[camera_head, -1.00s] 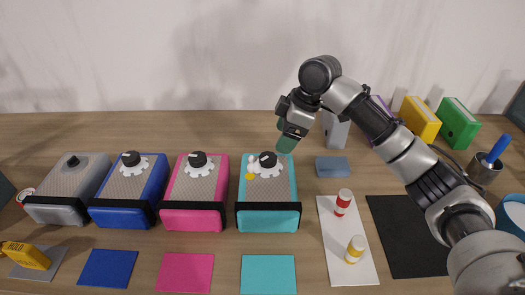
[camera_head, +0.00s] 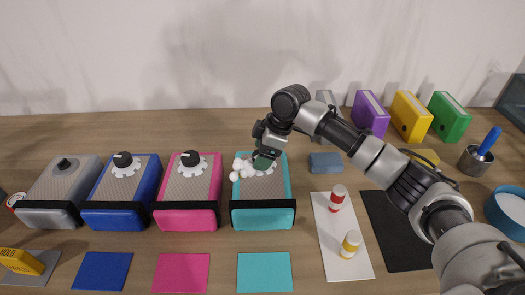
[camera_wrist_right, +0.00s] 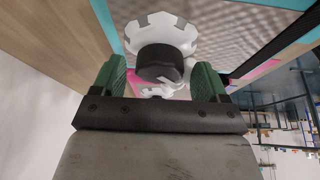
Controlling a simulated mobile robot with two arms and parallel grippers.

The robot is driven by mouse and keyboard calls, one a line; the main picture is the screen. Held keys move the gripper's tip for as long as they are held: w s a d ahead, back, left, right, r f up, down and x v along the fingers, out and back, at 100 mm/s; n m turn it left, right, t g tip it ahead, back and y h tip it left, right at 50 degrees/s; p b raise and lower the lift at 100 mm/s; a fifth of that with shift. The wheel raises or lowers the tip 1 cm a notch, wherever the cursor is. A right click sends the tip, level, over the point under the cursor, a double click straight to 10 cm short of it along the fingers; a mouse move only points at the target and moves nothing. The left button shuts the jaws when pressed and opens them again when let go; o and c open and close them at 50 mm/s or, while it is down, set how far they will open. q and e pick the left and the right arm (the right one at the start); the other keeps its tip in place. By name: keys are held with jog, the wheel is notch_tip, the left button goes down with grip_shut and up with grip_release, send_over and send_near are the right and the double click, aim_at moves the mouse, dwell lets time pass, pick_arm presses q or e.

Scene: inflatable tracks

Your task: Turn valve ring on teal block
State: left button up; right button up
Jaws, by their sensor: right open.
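The teal block (camera_head: 263,214) lies on the table, with a dark strap across its front and a grey textured top. Its white toothed valve ring is mostly hidden behind my gripper in the head view; it shows in the right wrist view (camera_wrist_right: 160,30). The black valve knob (camera_wrist_right: 160,62) shows between the fingers there. My right gripper (camera_head: 264,162) is open at the back of the teal block, its green finger pads (camera_wrist_right: 158,82) on either side of the knob. I cannot tell whether they touch it. White rounded lumps (camera_head: 240,168) show left of the gripper. My left gripper is not in view.
Pink (camera_head: 190,215), blue (camera_head: 113,214) and grey (camera_head: 50,212) blocks stand in a row to the left. Coloured mats lie in front. Right are a white board (camera_head: 345,255) with two small bottles, a dark mat (camera_head: 390,250), a blue-grey block (camera_head: 325,162) and binders (camera_head: 410,115).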

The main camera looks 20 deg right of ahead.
jog(key=shift+c, duration=0.5)
jog(key=c, duration=0.8)
jog(key=shift+r+p, duration=0.1)
jog(key=shift+p, duration=0.45)
jog(key=m+t+p, duration=0.1)
jog(key=m+p, duration=0.2)
jog(key=p, duration=0.2)
jog(key=m+t+h+p, duration=0.1)
jog(key=m+p, duration=0.2)
jog(key=p, duration=0.2)
jog(key=shift+s+r+m, duration=0.1)
jog(key=shift+r+m, duration=0.05)
jog(key=shift+m, duration=0.25)
jog(key=shift+a+f+m+t+h+p, duration=0.1)
jog(key=shift+f+m+t+h+p, duration=0.15)
jog(key=shift+m+h+p, duration=0.7)
jog(key=shift+y+p, duration=0.35)
jog(key=shift+p, duration=0.2)
jog(key=o, duration=0.9)
jog(key=shift+r, duration=0.1)
